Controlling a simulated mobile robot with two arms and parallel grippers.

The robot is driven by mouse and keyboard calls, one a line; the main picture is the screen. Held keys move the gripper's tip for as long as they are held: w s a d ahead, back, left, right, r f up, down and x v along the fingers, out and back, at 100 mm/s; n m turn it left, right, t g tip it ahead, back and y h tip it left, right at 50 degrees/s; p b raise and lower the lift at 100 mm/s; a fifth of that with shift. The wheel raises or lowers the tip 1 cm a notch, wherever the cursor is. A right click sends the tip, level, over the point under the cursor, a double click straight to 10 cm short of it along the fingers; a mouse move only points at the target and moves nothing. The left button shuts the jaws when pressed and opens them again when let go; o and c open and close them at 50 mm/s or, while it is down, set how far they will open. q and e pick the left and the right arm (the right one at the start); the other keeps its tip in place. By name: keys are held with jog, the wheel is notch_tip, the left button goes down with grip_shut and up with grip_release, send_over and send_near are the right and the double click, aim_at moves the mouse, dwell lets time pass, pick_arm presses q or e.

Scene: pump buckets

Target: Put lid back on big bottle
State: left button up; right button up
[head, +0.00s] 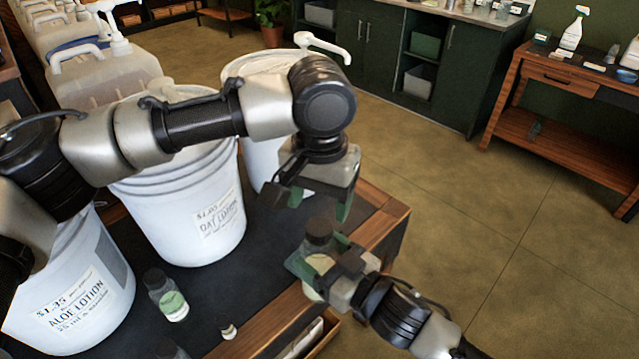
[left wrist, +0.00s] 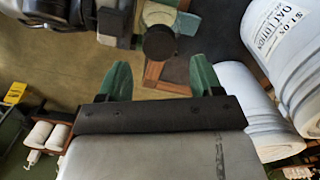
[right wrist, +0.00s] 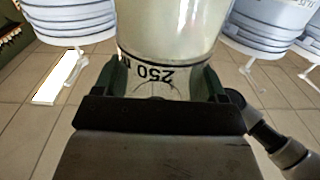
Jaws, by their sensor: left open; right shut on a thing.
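My right gripper (head: 318,258) is shut on the big bottle (head: 315,284), holding it upright by the table's right front edge. In the right wrist view the bottle (right wrist: 165,35) is clear, marked 250 and full of pale liquid, between the fingers of the gripper (right wrist: 162,82). A dark round lid (head: 320,230) sits at the bottle's top; I cannot tell how firmly it is seated. My left gripper (head: 320,202) is open and empty just above the lid, fingers pointing down. In the left wrist view the lid (left wrist: 160,43) lies just beyond the open fingertips (left wrist: 160,76).
White buckets labelled Oat Lotion (head: 205,225) and Aloe Lotion (head: 72,300) stand on the dark tabletop (head: 255,265). A small bottle with a dark lid (head: 167,296) and a tiny vial (head: 228,329) stand at the front. The floor (head: 480,230) to the right is clear.

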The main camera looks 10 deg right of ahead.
aim_at(319, 226)
pick_arm(q)
jog(key=shift+f, duration=2.6)
jog(key=shift+c, duration=0.5)
jog(key=c, duration=0.8)
jog(key=m, duration=0.6)
jog(key=shift+c, duration=0.2)
jog(key=m, duration=0.5)
jog(key=shift+m, duration=0.3)
jog(key=o, duration=1)
jog(key=shift+r, duration=2.25)
